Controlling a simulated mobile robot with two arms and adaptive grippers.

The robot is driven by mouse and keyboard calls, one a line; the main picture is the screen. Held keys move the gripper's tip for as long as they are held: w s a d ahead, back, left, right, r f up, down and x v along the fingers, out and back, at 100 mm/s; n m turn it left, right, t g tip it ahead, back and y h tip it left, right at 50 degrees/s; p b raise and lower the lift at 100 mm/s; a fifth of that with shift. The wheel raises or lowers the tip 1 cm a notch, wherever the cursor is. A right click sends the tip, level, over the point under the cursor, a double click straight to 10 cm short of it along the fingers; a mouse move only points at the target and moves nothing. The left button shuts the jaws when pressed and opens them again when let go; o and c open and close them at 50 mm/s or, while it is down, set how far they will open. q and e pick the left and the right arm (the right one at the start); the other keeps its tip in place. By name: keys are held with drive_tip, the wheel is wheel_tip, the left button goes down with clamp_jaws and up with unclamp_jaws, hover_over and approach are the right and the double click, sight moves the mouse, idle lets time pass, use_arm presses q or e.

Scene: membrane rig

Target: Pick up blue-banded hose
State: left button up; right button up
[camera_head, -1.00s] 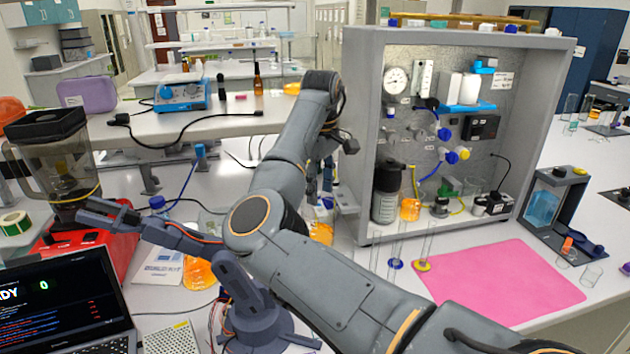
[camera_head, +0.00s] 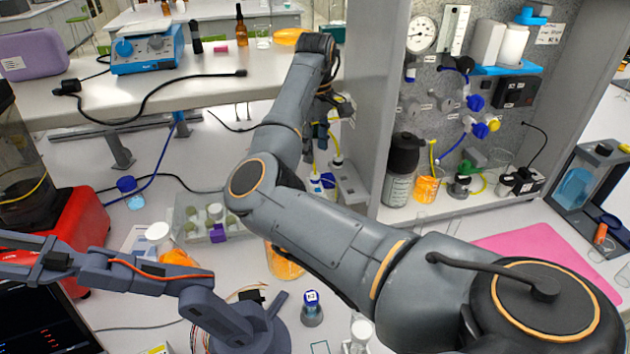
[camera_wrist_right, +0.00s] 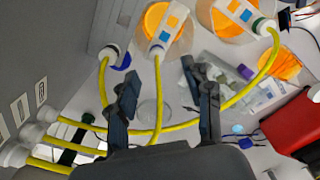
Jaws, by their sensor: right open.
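Several yellow hoses hang from white ports on the grey rig wall in the right wrist view. The left one (camera_wrist_right: 103,80) ends in a white fitting with a dark blue ring beside it. The middle one (camera_wrist_right: 158,95) ends in a white fitting by a labelled orange bottle. The right one (camera_wrist_right: 265,68) ends in a green-banded fitting. I cannot tell for certain which is the blue-banded hose. My right gripper (camera_wrist_right: 162,70) is open, with the middle hose passing between its fingers in the picture; contact is unclear. It is partly hidden in the head view (camera_head: 328,108). My left gripper is not in view.
The grey rig cabinet (camera_head: 385,100) stands right of my right gripper. A small grey bench arm (camera_head: 150,285), a tray of vials (camera_head: 200,215) and an orange-filled vessel (camera_head: 283,262) crowd the bench to the left. A pink mat (camera_head: 530,240) lies on the right.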

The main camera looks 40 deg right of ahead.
sight(315, 174)
drive_tip(key=shift+w+d+f, duration=0.1)
drive_tip(key=shift+w+f, duration=0.1)
drive_tip(key=shift+f, duration=1.2)
drive_tip(key=shift+f+p, duration=0.3)
drive_tip(key=shift+p, duration=0.25)
wheel_tip(315, 174, down, 4)
drive_tip(key=shift+w+d+r+p, duration=0.1)
drive_tip(key=shift+r+p, duration=0.15)
drive_tip(key=shift+p, duration=0.7)
drive_tip(key=shift+d+f, duration=0.1)
drive_tip(key=shift+f, duration=0.45)
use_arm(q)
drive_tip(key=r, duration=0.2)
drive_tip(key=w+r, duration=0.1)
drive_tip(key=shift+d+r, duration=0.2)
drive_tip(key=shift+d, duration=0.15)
use_arm(e)
drive_tip(key=shift+r, duration=0.1)
drive_tip(key=c, duration=1)
